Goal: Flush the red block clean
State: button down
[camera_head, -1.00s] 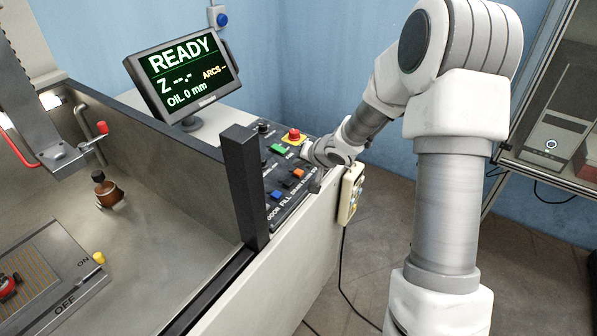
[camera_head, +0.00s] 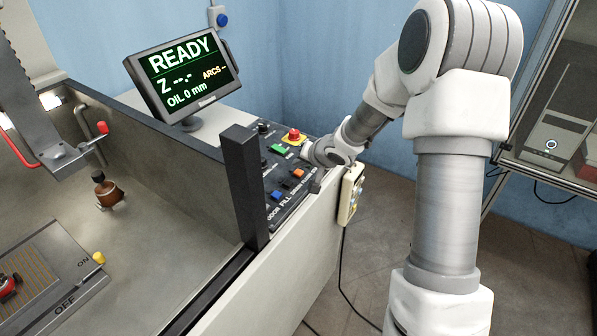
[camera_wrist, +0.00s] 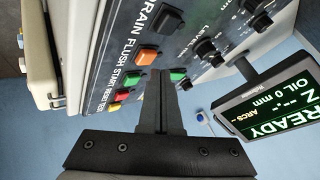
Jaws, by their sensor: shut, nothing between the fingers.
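A small red piece (camera_head: 9,286), likely the red block, sits on the plate inside the tank at the lower left of the head view, cut off by the picture edge. The control panel (camera_head: 264,167) is on the machine's right wall. In the wrist view my shut, empty gripper (camera_wrist: 163,74) points at this panel, its tips beside a green button (camera_wrist: 178,75). An orange button (camera_wrist: 147,54) is up and left of the tips, near the FLUSH lettering. Contact with the panel cannot be told.
The monitor (camera_head: 183,75) reads READY and OIL 0 mm. A red stop button (camera_head: 293,136) rises from the panel. A dark post (camera_head: 245,187) stands left of it. A cream pendant (camera_head: 350,194) hangs on the outer wall. The tank floor is dry-looking.

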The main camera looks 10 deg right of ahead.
aim_at(300, 174)
jog(key=shift+f, duration=0.1)
dwell(0.3)
jog(key=shift+f, duration=0.35)
jog(key=shift+f+b, duration=0.4)
jog(key=shift+f, duration=0.1)
dwell(0.5)
jog(key=shift+r, duration=0.1)
jog(key=shift+r+p, duration=0.85)
jog(key=shift+p, duration=0.25)
notch_tip(300, 174, up, 5)
jog(key=p, duration=0.5)
jog(key=shift+p, duration=0.35)
